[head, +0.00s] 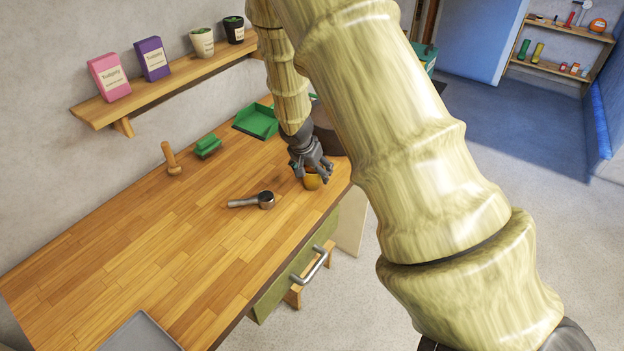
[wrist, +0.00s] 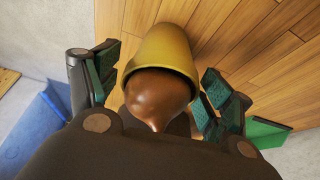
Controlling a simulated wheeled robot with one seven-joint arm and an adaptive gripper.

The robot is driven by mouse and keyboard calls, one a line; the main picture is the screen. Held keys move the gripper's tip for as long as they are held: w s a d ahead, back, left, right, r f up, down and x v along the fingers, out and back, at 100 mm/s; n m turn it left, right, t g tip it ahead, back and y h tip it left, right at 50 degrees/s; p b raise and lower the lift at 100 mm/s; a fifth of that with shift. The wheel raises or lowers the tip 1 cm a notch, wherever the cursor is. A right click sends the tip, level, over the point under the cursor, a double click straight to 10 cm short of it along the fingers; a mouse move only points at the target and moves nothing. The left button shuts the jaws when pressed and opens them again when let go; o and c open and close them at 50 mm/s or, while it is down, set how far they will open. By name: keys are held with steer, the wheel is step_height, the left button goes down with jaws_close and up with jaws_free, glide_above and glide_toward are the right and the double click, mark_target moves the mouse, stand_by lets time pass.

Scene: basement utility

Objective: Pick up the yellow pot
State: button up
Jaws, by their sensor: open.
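The yellow pot (head: 312,183) is on the wooden worktop near its right end, partly hidden by my gripper (head: 311,170) in the head view. In the wrist view the pot (wrist: 162,48) shows its yellow wall and rim, with a glossy brown rounded mass (wrist: 158,95) at its mouth. My gripper (wrist: 158,82) is open, with green-padded fingers on either side of the pot. A gap shows on the right; I cannot tell whether the left finger touches.
A metal-and-black tool (head: 254,201) lies left of the pot. A green dustpan (head: 257,121), green brush (head: 207,146) and wooden-handled tool (head: 171,159) lie farther back. A dark brown container (head: 330,139) is behind my gripper.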

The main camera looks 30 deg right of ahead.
steer(key=c, duration=1.3)
steer(key=shift+o, duration=0.2)
steer(key=shift+r, duration=0.15)
